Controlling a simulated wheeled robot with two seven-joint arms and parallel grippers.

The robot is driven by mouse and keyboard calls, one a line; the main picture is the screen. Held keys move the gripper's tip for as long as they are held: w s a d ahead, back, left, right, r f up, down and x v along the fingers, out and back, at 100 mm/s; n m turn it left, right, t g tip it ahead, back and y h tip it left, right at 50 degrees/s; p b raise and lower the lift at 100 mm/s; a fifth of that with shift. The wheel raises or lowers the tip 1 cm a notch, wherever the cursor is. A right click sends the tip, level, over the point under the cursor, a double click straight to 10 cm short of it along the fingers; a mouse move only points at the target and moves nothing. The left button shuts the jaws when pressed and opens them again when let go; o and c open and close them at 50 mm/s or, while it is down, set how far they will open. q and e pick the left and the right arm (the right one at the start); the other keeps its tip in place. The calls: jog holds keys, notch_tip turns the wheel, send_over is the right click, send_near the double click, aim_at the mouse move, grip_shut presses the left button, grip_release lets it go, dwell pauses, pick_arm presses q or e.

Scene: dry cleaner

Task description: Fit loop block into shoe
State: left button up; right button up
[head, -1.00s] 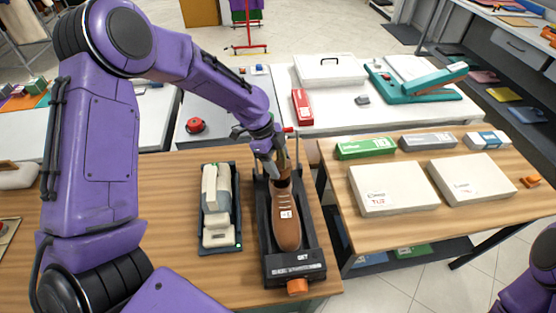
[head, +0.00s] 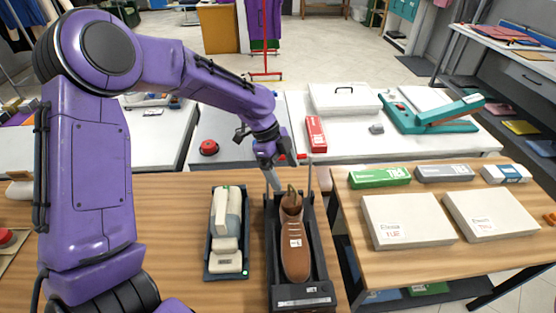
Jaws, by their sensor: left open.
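The brown shoe (head: 295,248) lies in a black stand (head: 302,294) on the wooden table, toe toward me and opening at the far end. A small brownish loop (head: 291,194) stands up out of the shoe's opening; the block below it is hidden inside the shoe. My left gripper (head: 279,178) is open, just above and left of the loop, with no object between its fingers. One finger reaches down beside the shoe's far end; whether it touches is unclear. My right gripper is out of view.
A dark tray (head: 245,272) with pale blocks (head: 225,226) stands left of the stand. Thin upright posts flank the stand's far end. At right, another table holds white boxes (head: 408,222) and a green box (head: 379,177).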

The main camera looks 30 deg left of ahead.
pick_arm(q)
jog(key=v, duration=0.6)
jog(key=shift+b, duration=0.4)
jog(key=shift+a+f, duration=0.1)
